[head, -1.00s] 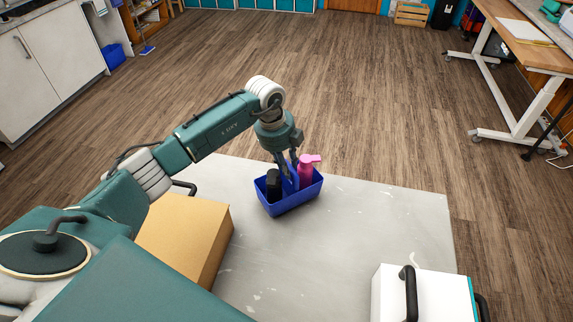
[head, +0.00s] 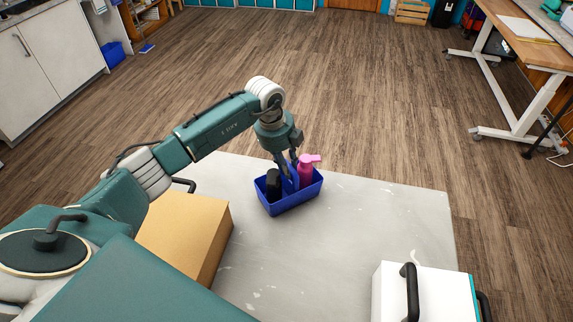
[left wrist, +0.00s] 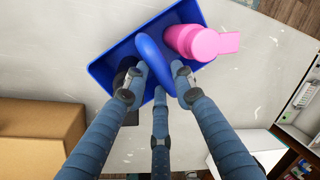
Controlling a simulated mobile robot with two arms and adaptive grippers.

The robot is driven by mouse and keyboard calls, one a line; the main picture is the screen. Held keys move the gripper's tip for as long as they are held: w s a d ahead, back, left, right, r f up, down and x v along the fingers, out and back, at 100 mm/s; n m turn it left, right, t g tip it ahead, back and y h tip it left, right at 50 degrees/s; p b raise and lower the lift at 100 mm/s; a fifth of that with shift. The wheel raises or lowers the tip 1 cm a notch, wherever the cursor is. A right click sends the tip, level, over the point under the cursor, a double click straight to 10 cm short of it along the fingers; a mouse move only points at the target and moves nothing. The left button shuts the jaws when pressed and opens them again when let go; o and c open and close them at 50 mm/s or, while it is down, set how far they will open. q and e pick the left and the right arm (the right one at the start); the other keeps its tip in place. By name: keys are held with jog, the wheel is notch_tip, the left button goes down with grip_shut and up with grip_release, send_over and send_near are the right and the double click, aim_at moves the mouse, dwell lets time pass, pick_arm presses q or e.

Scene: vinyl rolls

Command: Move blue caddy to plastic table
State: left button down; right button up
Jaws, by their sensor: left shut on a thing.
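The blue caddy (head: 297,202) sits on or just above the grey, paint-marked table top (head: 340,240), near its far edge; I cannot tell if it touches. It holds a pink bottle (head: 306,173) on the right and a dark item (head: 273,183) on the left. My left gripper (head: 287,166) comes down from above and is shut on the caddy's middle handle. In the left wrist view the fingers (left wrist: 158,85) close around the blue handle (left wrist: 152,55), with the caddy (left wrist: 103,73) and pink bottle (left wrist: 200,42) below. My right gripper is not in view.
A cardboard box (head: 190,232) stands left of the caddy. A white case with a black handle (head: 440,295) stands at the table's front right. The table between them is clear. A wooden-topped desk (head: 545,50) stands at the far right; open wooden floor (head: 340,80) lies beyond.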

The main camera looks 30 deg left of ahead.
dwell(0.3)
pick_arm(q)
jog(key=shift+c, duration=0.8)
grip_release()
jog(key=shift+f, duration=0.15)
jog(key=d+p+v, duration=0.1)
jog(key=p+v, duration=0.6)
jog(key=v, duration=0.2)
jog(key=shift+a, duration=0.5)
dwell(0.8)
